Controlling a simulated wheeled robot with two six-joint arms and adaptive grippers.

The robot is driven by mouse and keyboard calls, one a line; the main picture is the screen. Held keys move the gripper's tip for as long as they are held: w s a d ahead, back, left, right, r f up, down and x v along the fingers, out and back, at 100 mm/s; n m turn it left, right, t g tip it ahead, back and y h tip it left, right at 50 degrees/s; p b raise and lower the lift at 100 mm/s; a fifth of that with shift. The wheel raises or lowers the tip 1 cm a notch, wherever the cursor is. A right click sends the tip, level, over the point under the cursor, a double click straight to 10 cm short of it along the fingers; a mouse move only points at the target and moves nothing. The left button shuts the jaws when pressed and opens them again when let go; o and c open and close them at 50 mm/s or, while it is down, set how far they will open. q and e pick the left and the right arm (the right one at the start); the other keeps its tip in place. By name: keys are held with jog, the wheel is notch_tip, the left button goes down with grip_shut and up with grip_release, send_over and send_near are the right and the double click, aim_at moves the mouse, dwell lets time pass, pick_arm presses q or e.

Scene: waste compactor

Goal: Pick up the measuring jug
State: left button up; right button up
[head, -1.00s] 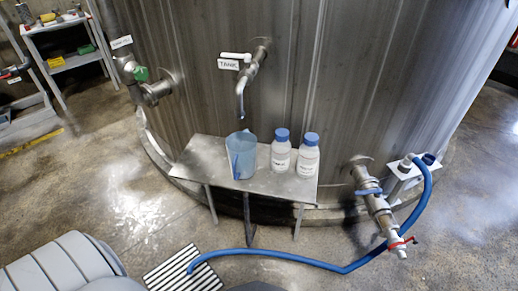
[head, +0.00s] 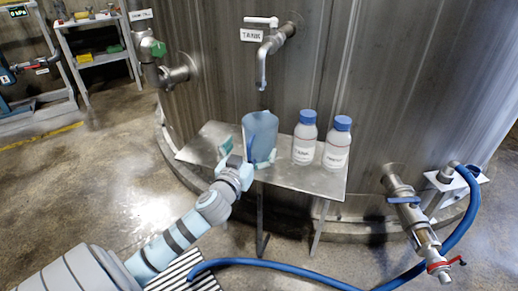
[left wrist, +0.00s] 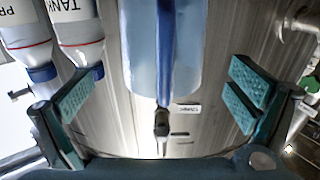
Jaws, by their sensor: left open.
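The measuring jug (head: 262,130) is a translucent blue cup with a darker blue handle. It stands upright on the metal shelf (head: 300,180) below the tank tap. My left gripper (head: 248,153) reaches in from the lower left and is at the near side of the jug, fingers spread. In the left wrist view the jug (left wrist: 150,45) shows between the two open fingers of my left gripper (left wrist: 160,105), its handle facing the camera. Neither finger pad is seen closed on it. My right gripper is not in view.
Two white bottles with blue caps, one (head: 305,140) beside the jug and one (head: 337,145) further right, stand on the shelf. The tank tap (head: 268,55) hangs above the jug. A blue hose (head: 300,264) crosses the floor to a valve (head: 418,225) at right.

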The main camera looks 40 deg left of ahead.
aim_at(254, 141)
pick_arm(q)
jog(key=b+x, duration=0.1)
jog(key=x, duration=0.4)
jog(key=shift+w+a, duration=0.15)
jog(key=shift+a, duration=0.1)
jog(key=shift+w, duration=0.25)
jog(key=shift+c, duration=0.4)
jog(key=shift+r, duration=0.1)
jog(key=c, duration=1.6)
jog(key=shift+c, duration=0.2)
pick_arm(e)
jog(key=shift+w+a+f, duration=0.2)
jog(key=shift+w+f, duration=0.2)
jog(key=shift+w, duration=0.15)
